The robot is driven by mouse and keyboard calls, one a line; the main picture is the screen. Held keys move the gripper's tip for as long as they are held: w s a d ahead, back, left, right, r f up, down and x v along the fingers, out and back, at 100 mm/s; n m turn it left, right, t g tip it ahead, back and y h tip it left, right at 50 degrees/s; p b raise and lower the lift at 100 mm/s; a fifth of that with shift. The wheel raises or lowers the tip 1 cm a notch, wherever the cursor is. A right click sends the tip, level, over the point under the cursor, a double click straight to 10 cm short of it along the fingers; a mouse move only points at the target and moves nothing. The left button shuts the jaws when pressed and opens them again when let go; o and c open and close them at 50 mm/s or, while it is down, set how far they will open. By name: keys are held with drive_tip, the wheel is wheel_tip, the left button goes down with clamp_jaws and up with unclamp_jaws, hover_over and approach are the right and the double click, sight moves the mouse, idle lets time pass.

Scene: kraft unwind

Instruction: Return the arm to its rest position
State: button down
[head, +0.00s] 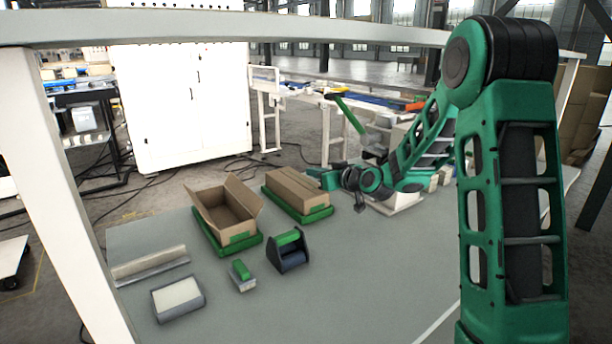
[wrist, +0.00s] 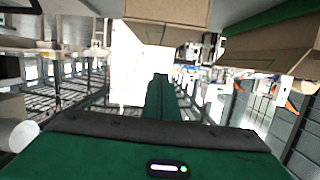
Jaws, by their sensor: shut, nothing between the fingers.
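My green arm rises at the right of the head view and folds back down over the table. My gripper (head: 324,178) is low beside the closed cardboard box (head: 297,190), pointing left; its fingertips are small and partly unclear there. In the wrist view my gripper (wrist: 161,82) shows as a narrow green shape with its fingers together and nothing held. That view looks upside down, with cardboard at the top edge. I cannot tell the exact gap between gripper and box.
An open cardboard box (head: 228,207) stands on a green tray left of the closed box. A tape dispenser (head: 288,251), a green-handled tool (head: 242,275), a grey-framed pad (head: 178,298) and a long bar (head: 150,265) lie nearer. The grey table's (head: 350,290) front middle is clear.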

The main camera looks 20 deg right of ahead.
drive_tip(key=shift+s+d+r, duration=0.15)
drive_tip(key=shift+s+d, duration=0.05)
drive_tip(key=shift+s, duration=0.4)
drive_tip(key=s+d+f+m+g+h, duration=0.2)
drive_tip(key=s+d+g, duration=0.1)
drive_tip(key=s, duration=0.7)
drive_tip(key=s+d+f+m+g+h, duration=0.1)
drive_tip(key=s+d+g, duration=0.25)
drive_tip(key=s, duration=0.65)
drive_tip(key=s+d+f+m+g+h, duration=0.2)
drive_tip(key=s+d+g, duration=0.15)
drive_tip(key=s, duration=0.65)
drive_tip(key=s+d+m+g, duration=0.1)
drive_tip(key=s+m+g, duration=0.3)
drive_tip(key=s, duration=1.8)
drive_tip(key=shift+f+m+g, duration=0.2)
drive_tip(key=shift+m+g, duration=0.1)
drive_tip(key=shift+m, duration=0.1)
